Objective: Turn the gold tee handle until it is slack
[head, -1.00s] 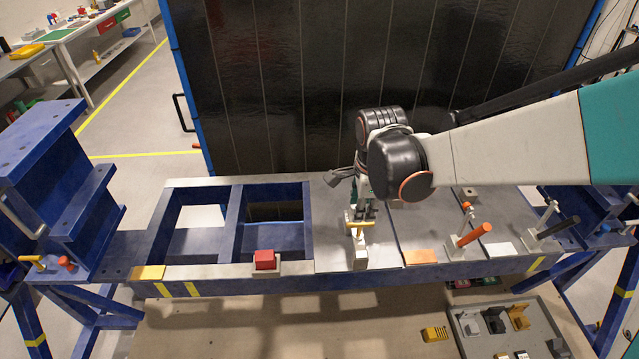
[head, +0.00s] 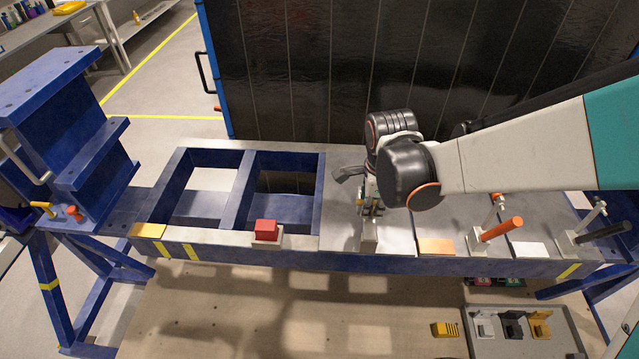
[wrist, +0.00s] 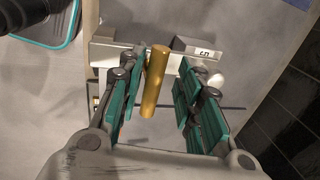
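The gold tee handle (wrist: 155,80) is a smooth gold bar in the wrist view, standing between the two fingers of my gripper (wrist: 160,95). The green-padded fingers lie on either side of it, with a gap visible at the right and a narrower one at the left. My gripper is open around the bar; no firm hold shows. In the head view my gripper (head: 370,202) is low over a small pale clamp block (head: 369,238) at the front of the grey plate. There the handle is mostly hidden by the fingers.
A red block (head: 266,230) sits left on the front rail. An orange handle (head: 502,229) and a black handle (head: 603,233) stand on clamps to the right. A grey tray (head: 560,330) with several parts lies below. Open blue frame bays lie left.

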